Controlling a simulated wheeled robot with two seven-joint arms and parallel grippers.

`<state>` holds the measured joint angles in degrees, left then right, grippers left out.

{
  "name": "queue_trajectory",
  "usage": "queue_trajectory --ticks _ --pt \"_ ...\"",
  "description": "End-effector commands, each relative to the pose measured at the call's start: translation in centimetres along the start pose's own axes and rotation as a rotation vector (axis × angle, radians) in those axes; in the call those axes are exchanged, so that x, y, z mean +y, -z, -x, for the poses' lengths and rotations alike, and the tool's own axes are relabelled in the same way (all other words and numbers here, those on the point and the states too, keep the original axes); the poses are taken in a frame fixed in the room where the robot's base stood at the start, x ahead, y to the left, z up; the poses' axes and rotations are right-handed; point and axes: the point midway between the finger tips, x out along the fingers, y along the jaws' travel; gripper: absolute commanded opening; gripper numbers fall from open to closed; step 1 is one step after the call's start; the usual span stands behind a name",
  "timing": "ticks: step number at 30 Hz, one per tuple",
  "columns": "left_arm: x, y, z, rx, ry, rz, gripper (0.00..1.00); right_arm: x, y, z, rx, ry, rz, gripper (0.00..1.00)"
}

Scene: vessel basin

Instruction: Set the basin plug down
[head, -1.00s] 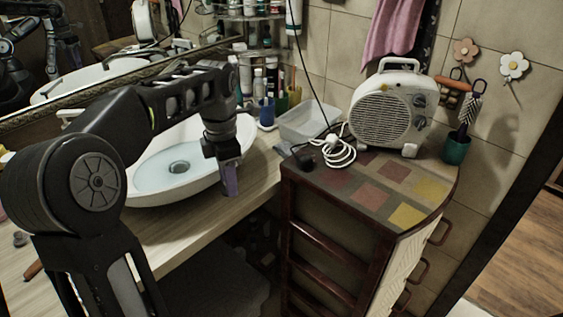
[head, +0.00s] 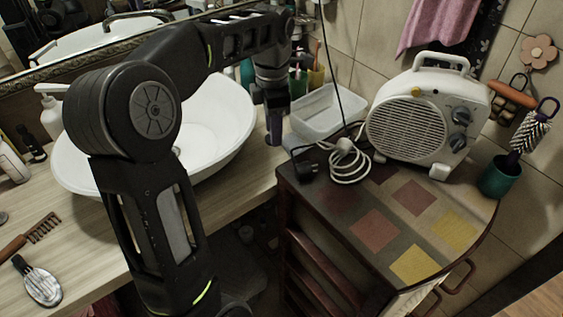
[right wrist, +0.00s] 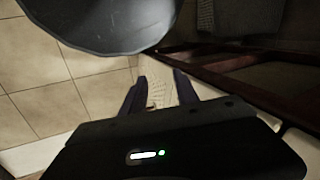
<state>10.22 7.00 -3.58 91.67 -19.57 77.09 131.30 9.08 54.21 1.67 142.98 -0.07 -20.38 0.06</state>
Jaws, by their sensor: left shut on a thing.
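My left gripper (head: 274,128) points down in the head view, past the right rim of the white basin (head: 232,110) and near the counter's front edge beside the cabinet. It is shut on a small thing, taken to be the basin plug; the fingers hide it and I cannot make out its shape. The basin's inside shows white, with its middle partly behind my left arm. In the right wrist view my right gripper (right wrist: 159,90) has its two fingers apart with nothing between them. It does not show in the head view.
A cabinet with a patchwork top (head: 375,228) stands right of the counter (head: 100,240). On it are a white fan heater (head: 415,125), a coiled white cable (head: 348,160) and a green cup (head: 498,176). A clear tub (head: 328,110) sits behind. The cabinet top's front is free.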

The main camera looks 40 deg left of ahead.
Motion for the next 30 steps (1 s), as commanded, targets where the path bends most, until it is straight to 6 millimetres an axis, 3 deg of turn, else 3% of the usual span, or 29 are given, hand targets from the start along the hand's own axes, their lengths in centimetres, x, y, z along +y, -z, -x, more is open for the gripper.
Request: queue_trajectory --ticks 8,20,30 --pt "0.0 0.0 -0.2 0.001 0.001 0.000 0.00 0.0 0.0 0.0 -0.001 0.000 0.000 0.36" --pt "-0.1 0.1 -6.0 0.002 0.003 0.001 0.00 -0.1 0.0 0.2 0.000 0.000 0.000 0.36" --pt "0.0 0.0 -6.4 0.000 0.000 0.000 0.00 -0.1 0.0 0.2 0.000 0.000 0.000 0.36"
